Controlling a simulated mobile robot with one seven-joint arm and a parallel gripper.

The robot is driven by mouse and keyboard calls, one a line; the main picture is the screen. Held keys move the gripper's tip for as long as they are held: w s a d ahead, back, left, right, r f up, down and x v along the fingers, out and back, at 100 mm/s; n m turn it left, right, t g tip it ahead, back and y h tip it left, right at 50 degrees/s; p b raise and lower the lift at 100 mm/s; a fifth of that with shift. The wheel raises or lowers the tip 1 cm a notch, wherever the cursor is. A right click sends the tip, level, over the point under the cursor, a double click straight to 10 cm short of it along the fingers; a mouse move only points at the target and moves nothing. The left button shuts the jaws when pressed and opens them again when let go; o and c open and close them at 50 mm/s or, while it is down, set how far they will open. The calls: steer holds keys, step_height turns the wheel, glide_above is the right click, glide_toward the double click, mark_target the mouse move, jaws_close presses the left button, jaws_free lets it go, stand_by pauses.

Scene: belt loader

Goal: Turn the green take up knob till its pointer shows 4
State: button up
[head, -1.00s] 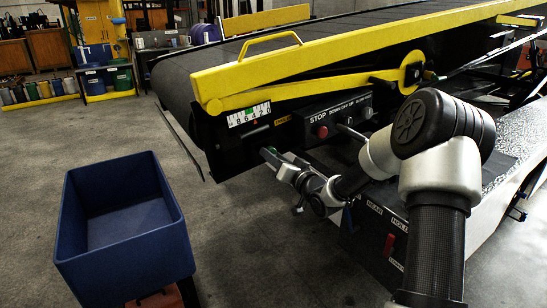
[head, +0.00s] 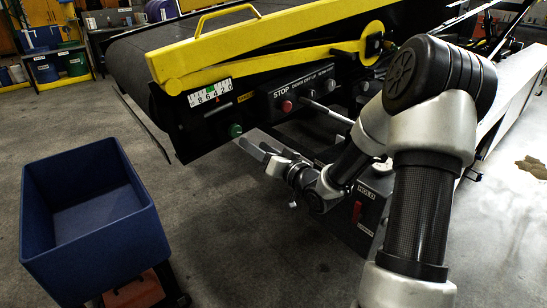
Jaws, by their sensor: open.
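My gripper (head: 256,143) is open and empty, just right of and a little below the knob.
A red stop button (head: 287,106) and a lever (head: 325,110) are on the control panel just above my gripper. Open floor lies between the bin and the loader.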

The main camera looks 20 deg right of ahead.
steer(key=v, duration=0.7)
steer(key=shift+s+d, duration=0.15)
steer(key=shift+s, duration=0.2)
